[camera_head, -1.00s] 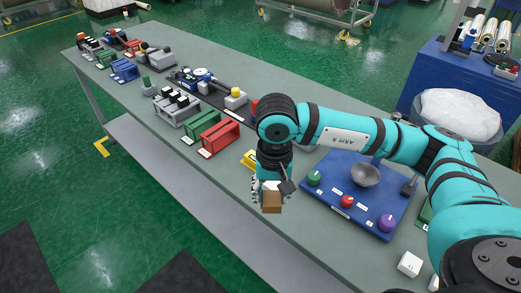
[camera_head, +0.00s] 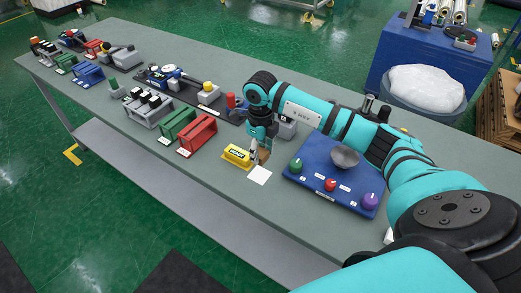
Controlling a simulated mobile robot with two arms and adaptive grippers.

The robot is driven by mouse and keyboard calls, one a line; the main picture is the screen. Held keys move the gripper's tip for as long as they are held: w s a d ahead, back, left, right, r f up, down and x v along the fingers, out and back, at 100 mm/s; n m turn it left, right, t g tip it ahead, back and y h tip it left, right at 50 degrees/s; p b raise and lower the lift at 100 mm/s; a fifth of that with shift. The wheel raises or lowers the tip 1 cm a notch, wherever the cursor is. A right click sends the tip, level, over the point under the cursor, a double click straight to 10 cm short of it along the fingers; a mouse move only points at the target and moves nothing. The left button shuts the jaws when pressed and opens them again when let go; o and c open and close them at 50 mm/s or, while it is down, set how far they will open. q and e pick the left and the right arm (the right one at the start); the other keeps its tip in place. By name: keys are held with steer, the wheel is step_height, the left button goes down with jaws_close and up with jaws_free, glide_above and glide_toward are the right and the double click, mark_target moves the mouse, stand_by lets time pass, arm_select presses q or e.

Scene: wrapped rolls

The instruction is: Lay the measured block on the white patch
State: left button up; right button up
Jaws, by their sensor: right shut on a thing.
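The white patch (camera_head: 259,175) lies flat on the grey table, near its front edge. My right gripper (camera_head: 260,155) points down just behind the patch. It is shut on the brown block (camera_head: 264,156), which is partly hidden by the fingers. I cannot tell whether the block touches the table. A yellow labelled block (camera_head: 238,155) lies just left of the gripper. My left gripper is out of view.
A blue board (camera_head: 330,175) with coloured knobs and a metal bowl (camera_head: 344,157) lies right of the patch. Red (camera_head: 197,134) and green (camera_head: 177,123) holders stand left. The table in front of the patch is clear.

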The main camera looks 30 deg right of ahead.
steer(key=shift+f+b, duration=0.2)
steer(key=shift+b, duration=0.1)
steer(key=b, duration=0.4)
glide_above(261, 175)
steer(key=shift+a+f, duration=0.1)
steer(key=shift+f, duration=2.2)
steer(key=shift+f, duration=0.1)
steer(key=shift+f+b, duration=1.15)
steer(key=shift+f, duration=0.2)
steer(key=o, duration=1.3)
